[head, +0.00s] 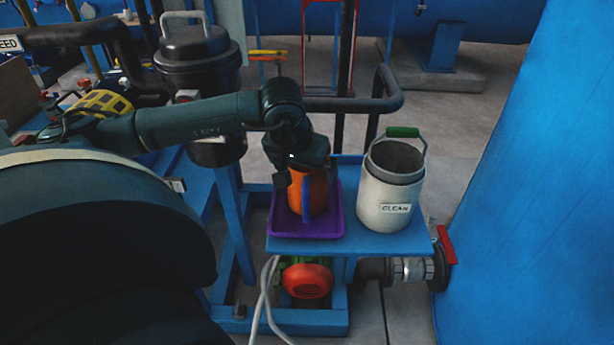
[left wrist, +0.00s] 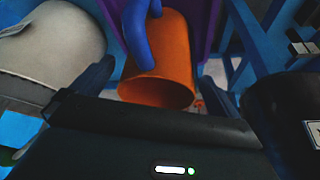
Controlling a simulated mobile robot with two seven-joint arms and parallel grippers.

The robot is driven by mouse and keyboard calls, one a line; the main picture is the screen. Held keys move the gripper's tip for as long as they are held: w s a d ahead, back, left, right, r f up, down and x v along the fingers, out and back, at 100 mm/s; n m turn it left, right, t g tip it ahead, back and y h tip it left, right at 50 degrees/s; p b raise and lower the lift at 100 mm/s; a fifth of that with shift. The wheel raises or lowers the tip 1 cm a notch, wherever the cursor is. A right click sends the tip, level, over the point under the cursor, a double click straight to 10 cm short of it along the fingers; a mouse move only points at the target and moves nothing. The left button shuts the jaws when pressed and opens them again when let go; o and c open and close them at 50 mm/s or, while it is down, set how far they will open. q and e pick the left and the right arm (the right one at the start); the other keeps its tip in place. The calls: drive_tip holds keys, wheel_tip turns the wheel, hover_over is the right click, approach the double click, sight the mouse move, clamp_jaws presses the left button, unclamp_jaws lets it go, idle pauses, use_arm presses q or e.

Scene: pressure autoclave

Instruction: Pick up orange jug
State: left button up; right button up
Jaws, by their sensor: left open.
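The orange jug (head: 316,190) stands upright on the purple tray (head: 337,226), with its blue handle (head: 305,200) facing me. My left gripper (head: 305,177) is open at the top of the jug, pointing down, and hides part of its rim. In the left wrist view the jug (left wrist: 172,55) shows its open mouth between the two spread fingers of the gripper (left wrist: 158,75), and the handle is at its upper left. I see a gap on each side, wider on the right. My right gripper is in neither view.
The tray sits on a small blue table (head: 385,240). A white bucket (head: 385,205) labelled CLEAN, with a green-gripped handle, stands close on the right. A black canister (head: 197,65) is behind on the left. A blue wall (head: 540,180) rises at the right.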

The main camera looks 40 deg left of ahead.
use_arm(q)
drive_tip(key=shift+w+f, duration=0.1)
drive_tip(key=shift+f, duration=0.2)
drive_tip(key=shift+c, duration=0.3)
drive_tip(key=c, duration=1.3)
drive_tip(key=shift+o, duration=0.2)
drive_tip(key=shift+r, duration=0.1)
